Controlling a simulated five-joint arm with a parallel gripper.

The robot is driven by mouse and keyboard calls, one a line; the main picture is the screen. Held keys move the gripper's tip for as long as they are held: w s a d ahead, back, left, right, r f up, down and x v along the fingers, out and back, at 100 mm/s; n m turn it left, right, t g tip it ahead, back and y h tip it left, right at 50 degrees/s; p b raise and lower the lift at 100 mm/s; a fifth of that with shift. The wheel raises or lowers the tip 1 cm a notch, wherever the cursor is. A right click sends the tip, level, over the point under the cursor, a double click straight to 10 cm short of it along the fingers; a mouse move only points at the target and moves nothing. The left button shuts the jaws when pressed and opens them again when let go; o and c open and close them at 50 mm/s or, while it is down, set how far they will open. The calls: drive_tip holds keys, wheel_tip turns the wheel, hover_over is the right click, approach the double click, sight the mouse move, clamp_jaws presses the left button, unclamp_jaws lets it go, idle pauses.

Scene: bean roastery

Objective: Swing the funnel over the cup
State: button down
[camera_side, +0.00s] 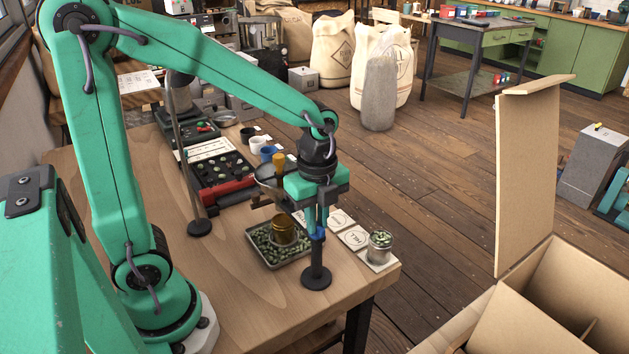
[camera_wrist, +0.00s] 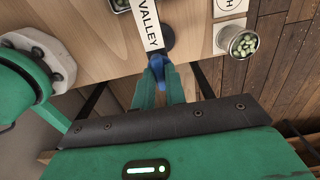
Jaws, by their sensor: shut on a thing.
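My gripper (camera_side: 318,222) points down at the table's right part. Its jaws are shut on a blue handle (camera_wrist: 157,66), which also shows below my gripper in the side view (camera_side: 317,236). The handle is close to a black post with a round foot (camera_side: 316,279). A white strip marked "VALLEY" (camera_wrist: 145,25) extends from near the handle in the wrist view. A grey metal bowl, perhaps the funnel (camera_side: 267,174), is behind my gripper, partly hidden. A metal cup of green beans (camera_side: 380,241) stands at the table's right corner; the wrist view shows it (camera_wrist: 243,43) too.
A tray of green beans (camera_side: 262,258) holding a brass-coloured vessel (camera_side: 284,229) sits left of the post. White cards (camera_side: 341,219) lie behind. An open cardboard box (camera_side: 526,180) is at right.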

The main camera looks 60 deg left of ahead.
drive_tip(key=c, duration=1.4)
unclamp_jaws()
drive_tip(key=shift+c, duration=0.2)
drive_tip(key=shift+r, duration=0.15)
drive_tip(key=shift+r, duration=3.85)
drive_tip(key=s+a+r+n+t, duration=0.2)
drive_tip(key=s+n+t, duration=0.3)
drive_tip(key=n, duration=1.3)
drive_tip(key=s, duration=0.3)
drive_tip(key=shift+s+a+r+t, duration=0.15)
drive_tip(key=shift+s+a+t, duration=0.1)
drive_tip(key=shift+s+t, duration=0.05)
